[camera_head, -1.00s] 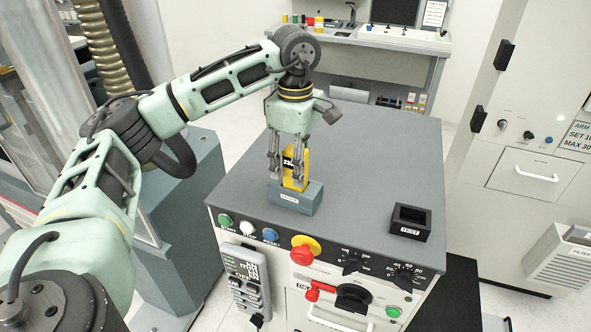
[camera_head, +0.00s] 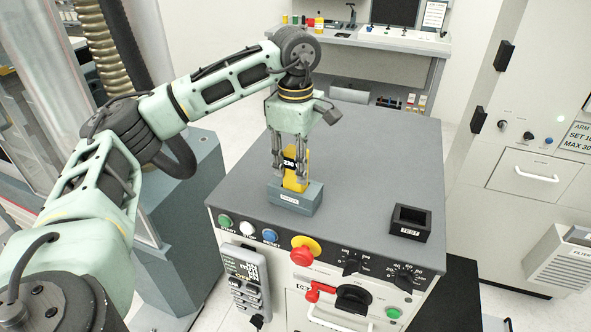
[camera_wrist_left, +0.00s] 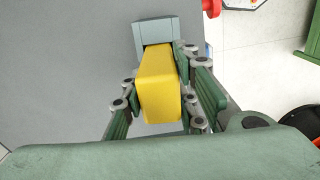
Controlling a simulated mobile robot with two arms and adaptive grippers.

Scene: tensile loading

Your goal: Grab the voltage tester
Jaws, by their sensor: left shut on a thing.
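The voltage tester (camera_head: 293,170) is a yellow block with a dark display, standing upright in a grey-blue holder (camera_head: 294,197) on the grey cabinet top. My left gripper (camera_head: 289,172) comes down from above, with its fingers on both sides of the tester, shut on it. In the left wrist view the yellow tester (camera_wrist_left: 160,85) sits between the green finger pads of the gripper (camera_wrist_left: 160,105), its far end at the grey holder (camera_wrist_left: 155,33). The tester's lower part is hidden in the holder. My right gripper is not in view.
A black box labelled TEST (camera_head: 410,222) stands open on the cabinet top (camera_head: 370,150) at the right. The cabinet front carries buttons, knobs and a red emergency stop (camera_head: 305,250). A handheld meter (camera_head: 247,282) hangs at the front left. Much of the top is clear.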

